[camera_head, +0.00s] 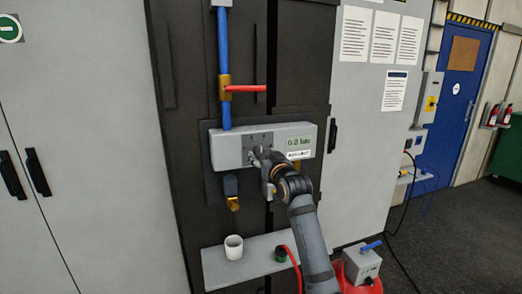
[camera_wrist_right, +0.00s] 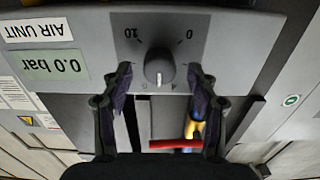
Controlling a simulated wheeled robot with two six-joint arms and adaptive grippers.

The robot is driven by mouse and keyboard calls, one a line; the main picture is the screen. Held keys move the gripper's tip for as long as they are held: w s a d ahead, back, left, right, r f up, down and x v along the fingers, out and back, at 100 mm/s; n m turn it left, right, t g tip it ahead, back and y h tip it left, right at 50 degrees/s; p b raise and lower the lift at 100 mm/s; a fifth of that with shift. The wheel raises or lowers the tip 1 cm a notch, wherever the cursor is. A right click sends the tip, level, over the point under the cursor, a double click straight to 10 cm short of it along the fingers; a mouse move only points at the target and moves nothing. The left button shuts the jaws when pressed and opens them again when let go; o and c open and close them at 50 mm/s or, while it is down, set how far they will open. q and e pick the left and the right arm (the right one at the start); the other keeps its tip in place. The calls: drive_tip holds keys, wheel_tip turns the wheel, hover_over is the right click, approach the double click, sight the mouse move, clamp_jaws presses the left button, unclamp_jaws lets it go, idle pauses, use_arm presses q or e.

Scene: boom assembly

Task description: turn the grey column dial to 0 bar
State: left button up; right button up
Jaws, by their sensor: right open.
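The grey dial (camera_wrist_right: 159,68) is on the front of the grey air unit (camera_head: 227,150). In the right wrist view, the unit appears upside down. The dial's white mark points down in that picture, away from the printed 0 and 10 at upper right and upper left. The display (camera_head: 300,143) reads 0.0 bar, and it also shows in the wrist view (camera_wrist_right: 57,66). My right gripper (camera_head: 262,158) is open in front of the dial. In the wrist view its fingers (camera_wrist_right: 159,82) stand either side of the dial with gaps. My left gripper is out of view.
A blue pipe (camera_head: 225,60) with a red lever (camera_head: 247,89) rises above the unit. Below are a brass-tipped outlet (camera_head: 232,190) and a shelf (camera_head: 216,268) with a white cup (camera_head: 233,247). A red hose (camera_head: 291,259) runs beside my right forearm.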

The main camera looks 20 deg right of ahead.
drive_tip(key=shift+w, duration=1.2)
drive_tip(key=shift+c, duration=0.3)
drive_tip(key=c, duration=1.1)
